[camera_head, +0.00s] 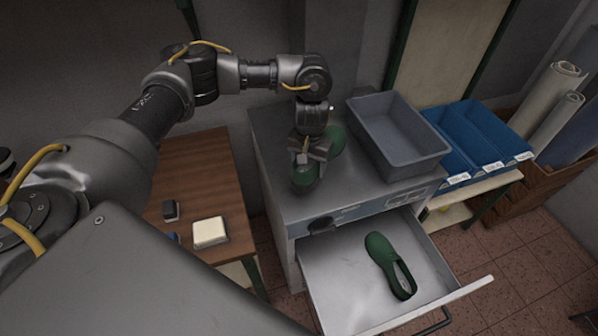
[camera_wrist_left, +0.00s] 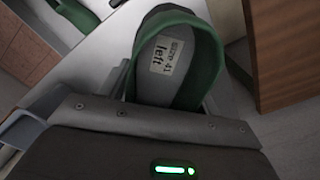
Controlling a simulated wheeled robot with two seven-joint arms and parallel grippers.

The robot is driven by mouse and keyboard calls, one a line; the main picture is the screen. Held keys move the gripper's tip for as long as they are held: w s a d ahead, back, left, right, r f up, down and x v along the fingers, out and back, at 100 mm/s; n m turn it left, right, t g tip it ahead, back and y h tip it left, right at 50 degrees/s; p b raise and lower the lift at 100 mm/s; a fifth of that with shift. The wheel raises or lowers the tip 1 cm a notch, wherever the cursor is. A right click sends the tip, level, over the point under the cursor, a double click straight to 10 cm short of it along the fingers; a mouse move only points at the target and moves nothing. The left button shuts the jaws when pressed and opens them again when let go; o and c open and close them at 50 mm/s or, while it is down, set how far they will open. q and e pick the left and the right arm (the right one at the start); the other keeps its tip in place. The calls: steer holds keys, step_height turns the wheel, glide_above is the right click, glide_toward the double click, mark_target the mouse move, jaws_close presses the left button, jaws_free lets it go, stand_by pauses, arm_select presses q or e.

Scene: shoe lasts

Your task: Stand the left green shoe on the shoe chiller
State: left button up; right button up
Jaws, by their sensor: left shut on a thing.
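The left green shoe (camera_wrist_left: 203,72) is in my left gripper, its opening facing the wrist camera and a label inside reading "size 41 left". In the head view the shoe (camera_head: 304,179) is at the top of the shoe chiller (camera_head: 345,192), partly hidden by the gripper. My left gripper (camera_head: 312,152) points down and is shut on the shoe. I cannot tell whether the sole touches the chiller top. Another green shoe (camera_head: 390,262) lies in the chiller's open drawer (camera_head: 335,285). My right gripper is not in view.
A grey bin (camera_head: 421,160) stands on the chiller top to the right. Blue bins (camera_head: 468,158) stand on a shelf farther right. A wooden table (camera_head: 190,180) at left holds a white block (camera_head: 210,232) and a small dark block (camera_head: 170,210). The open drawer juts out in front.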

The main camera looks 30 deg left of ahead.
arm_select(q)
steer(key=a+f, duration=0.1)
steer(key=f, duration=0.1)
steer(key=a+f, duration=0.1)
steer(key=f, duration=0.1)
steer(key=shift+s+a, duration=0.1)
steer(key=shift+a, duration=0.2)
steer(key=shift+a+f, duration=0.35)
steer(key=f, duration=0.3)
steer(key=shift+s+a, duration=0.1)
steer(key=shift+a, duration=0.1)
steer(key=shift+f, duration=0.3)
steer(key=o, duration=1.3)
steer(key=shift+c, duration=0.2)
